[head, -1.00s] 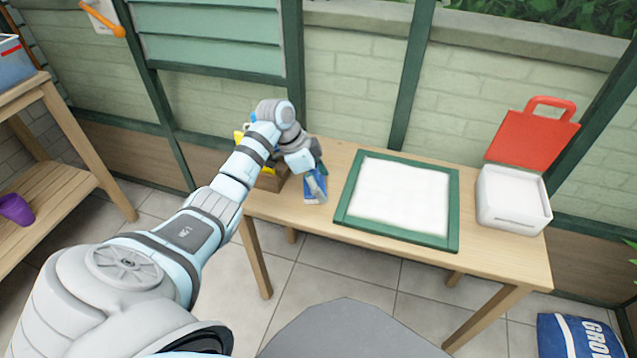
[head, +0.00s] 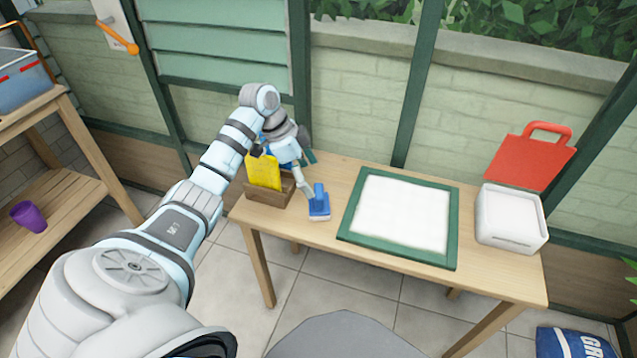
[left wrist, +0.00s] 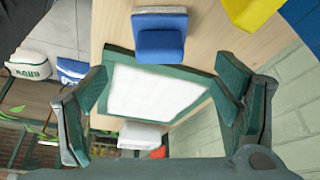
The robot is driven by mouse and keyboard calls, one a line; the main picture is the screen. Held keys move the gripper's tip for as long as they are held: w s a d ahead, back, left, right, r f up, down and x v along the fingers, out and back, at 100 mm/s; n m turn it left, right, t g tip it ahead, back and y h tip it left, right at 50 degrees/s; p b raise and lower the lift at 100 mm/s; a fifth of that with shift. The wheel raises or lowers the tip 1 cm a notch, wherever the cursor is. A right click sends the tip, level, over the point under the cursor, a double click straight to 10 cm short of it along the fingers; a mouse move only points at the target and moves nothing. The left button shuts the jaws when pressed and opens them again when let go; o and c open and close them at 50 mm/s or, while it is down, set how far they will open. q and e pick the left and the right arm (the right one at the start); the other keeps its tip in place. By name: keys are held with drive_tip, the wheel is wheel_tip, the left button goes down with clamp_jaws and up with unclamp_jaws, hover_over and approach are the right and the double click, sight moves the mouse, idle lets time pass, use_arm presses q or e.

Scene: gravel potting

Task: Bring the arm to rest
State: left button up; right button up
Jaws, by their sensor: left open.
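My left arm reaches over the left end of the wooden table. Its gripper (head: 300,172) is mostly turned away in the head view, above the table behind a blue tool. In the left wrist view the two dark green fingers (left wrist: 158,112) stand wide apart with nothing between them touching. The blue tool with a pale base (head: 319,206) rests on the table, apart from the fingers; it also shows in the left wrist view (left wrist: 158,42). My right gripper is in neither view.
A wooden box (head: 268,198) with a yellow item (head: 264,172) stands on the table's left end. A green-framed white panel (head: 451,222) lies mid-table. A shelf with a purple cup (head: 29,216) stands left.

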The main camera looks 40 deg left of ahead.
use_arm(q)
drive_tip(key=shift+v, duration=1.1)
